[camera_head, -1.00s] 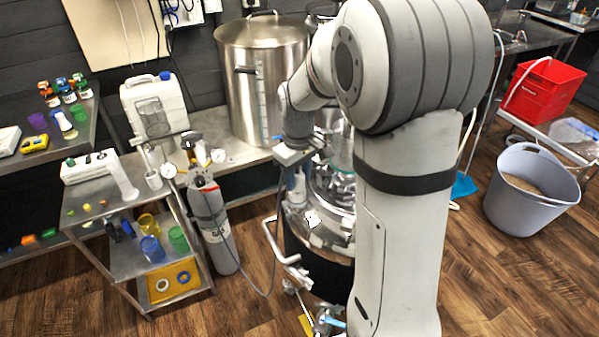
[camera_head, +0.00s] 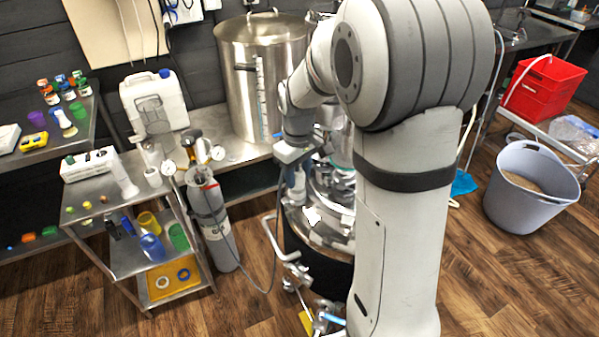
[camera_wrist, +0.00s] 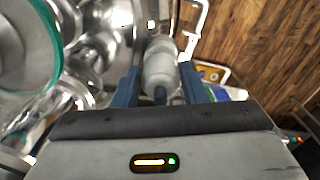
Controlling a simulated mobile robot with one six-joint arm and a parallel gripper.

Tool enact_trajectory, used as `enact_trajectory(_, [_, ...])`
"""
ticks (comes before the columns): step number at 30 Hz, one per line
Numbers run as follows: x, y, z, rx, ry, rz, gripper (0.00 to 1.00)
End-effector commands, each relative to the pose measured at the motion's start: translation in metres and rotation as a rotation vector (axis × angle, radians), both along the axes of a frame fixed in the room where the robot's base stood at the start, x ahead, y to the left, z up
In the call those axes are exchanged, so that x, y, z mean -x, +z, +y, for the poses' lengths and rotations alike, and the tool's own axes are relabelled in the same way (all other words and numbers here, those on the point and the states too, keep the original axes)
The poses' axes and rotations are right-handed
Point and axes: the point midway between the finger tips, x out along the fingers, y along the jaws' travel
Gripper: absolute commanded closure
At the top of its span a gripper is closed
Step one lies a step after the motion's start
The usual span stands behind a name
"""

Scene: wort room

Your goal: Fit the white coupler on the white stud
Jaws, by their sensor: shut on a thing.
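My gripper (camera_wrist: 160,84) shows in the wrist view with its two dark blue fingers on either side of a pale whitish rounded piece, which I take to be the white coupler (camera_wrist: 159,64). The fingers are shut on it. In the head view my gripper (camera_head: 296,157) hangs over the left part of the shiny steel vessel, and the whitish coupler (camera_head: 299,180) shows just below it. The coupler hides what lies directly beyond it in the wrist view. I cannot make out the white stud in either view.
The steel vessel (camera_head: 322,232) has shiny fittings on top and a bent pipe with valves at its left. A gas cylinder (camera_head: 213,225) stands left of it. A tall steel pot (camera_head: 262,80) stands behind. My arm hides much of the vessel's right side.

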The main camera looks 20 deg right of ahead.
Motion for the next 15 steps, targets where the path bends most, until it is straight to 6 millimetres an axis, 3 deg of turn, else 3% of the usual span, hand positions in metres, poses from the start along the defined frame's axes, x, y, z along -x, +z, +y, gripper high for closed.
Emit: enact_trajectory(15, [0.0000,-0.0030,-0.0006,0.000,-0.001,0.000,0.84])
